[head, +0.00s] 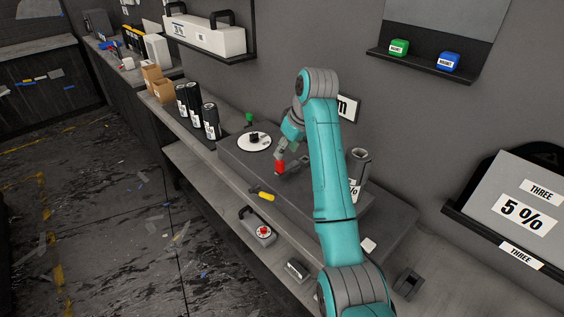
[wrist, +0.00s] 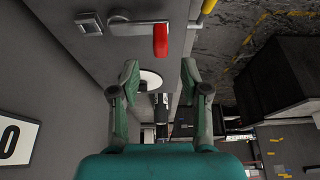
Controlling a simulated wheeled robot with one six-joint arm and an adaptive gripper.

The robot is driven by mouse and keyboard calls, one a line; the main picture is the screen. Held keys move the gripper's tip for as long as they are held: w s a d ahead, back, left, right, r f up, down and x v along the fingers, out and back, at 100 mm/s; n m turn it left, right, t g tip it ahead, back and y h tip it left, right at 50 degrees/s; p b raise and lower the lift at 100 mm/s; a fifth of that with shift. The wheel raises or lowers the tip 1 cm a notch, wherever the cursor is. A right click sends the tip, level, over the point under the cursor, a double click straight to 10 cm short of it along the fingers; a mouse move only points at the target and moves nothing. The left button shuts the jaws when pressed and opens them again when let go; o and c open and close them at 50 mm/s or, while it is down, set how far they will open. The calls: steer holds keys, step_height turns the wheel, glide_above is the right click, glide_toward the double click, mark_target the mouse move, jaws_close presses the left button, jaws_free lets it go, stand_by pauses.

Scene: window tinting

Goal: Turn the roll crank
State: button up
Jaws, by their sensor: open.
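The crank has a red handle (head: 279,167) on a grey arm, on top of the dark grey bench unit (head: 340,203). In the wrist view the red handle (wrist: 160,41) stands at the end of the grey crank arm (wrist: 138,28). My gripper (head: 283,155) is over the unit, close to the red handle. In the wrist view my gripper (wrist: 160,70) is open with nothing held. The handle shows just beyond the fingertips, lined up with the gap between them. I cannot tell whether anything touches.
Several black rolls (head: 211,122) stand further left. A grey cylinder (head: 358,166) stands to the right. A yellow-handled tool (head: 265,196) lies at the front.

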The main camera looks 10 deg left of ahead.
mark_target(280, 163)
steer(key=x, duration=0.7)
steer(key=shift+a+f, duration=0.15)
steer(key=shift+f, duration=0.15)
jaws_close()
